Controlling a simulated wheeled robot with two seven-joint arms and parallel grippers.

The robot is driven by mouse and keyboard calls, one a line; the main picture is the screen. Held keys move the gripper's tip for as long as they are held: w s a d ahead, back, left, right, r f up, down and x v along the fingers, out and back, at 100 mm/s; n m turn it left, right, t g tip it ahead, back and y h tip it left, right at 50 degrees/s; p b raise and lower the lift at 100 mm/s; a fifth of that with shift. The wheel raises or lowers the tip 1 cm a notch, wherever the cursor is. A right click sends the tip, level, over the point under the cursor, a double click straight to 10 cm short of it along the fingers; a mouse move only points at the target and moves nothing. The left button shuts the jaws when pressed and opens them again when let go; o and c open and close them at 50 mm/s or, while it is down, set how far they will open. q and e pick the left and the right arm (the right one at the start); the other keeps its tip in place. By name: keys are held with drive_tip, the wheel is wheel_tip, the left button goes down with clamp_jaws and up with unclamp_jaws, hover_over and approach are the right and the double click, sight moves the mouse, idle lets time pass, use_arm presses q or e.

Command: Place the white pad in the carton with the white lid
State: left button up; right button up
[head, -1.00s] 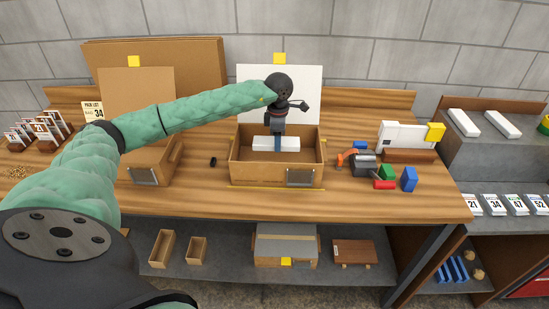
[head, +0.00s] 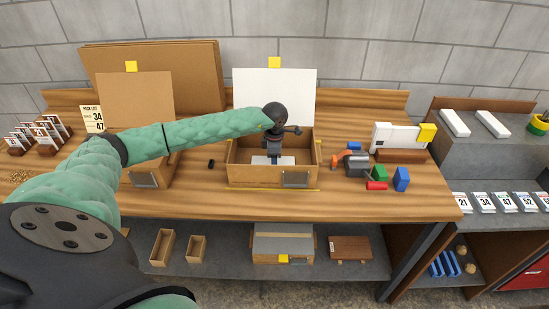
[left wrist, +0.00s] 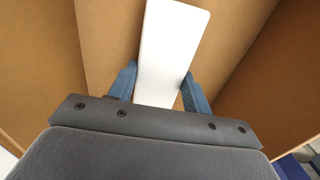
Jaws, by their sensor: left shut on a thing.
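The carton with the white lid (head: 292,97) stands open on the bench, its lid upright at the back. Its front wall (head: 262,178) faces me. My left gripper (head: 273,160) reaches down inside this carton and is shut on the white pad (head: 259,160). In the left wrist view the white pad (left wrist: 168,50) lies between the two blue fingers (left wrist: 157,90), with brown carton walls around it. Whether the pad touches the carton floor I cannot tell. My right gripper is not in view.
A second carton with a brown lid (head: 137,99) stands to the left, partly behind my arm. Right of the white-lid carton lie a green block (head: 379,173), a blue block (head: 401,179) and a red piece (head: 377,186). Two white pads (head: 454,123) lie on the grey shelf at right.

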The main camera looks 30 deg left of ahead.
use_arm(q)
drive_tip(key=shift+f, duration=0.1)
drive_tip(key=o, duration=1)
drive_tip(key=shift+c, duration=0.2)
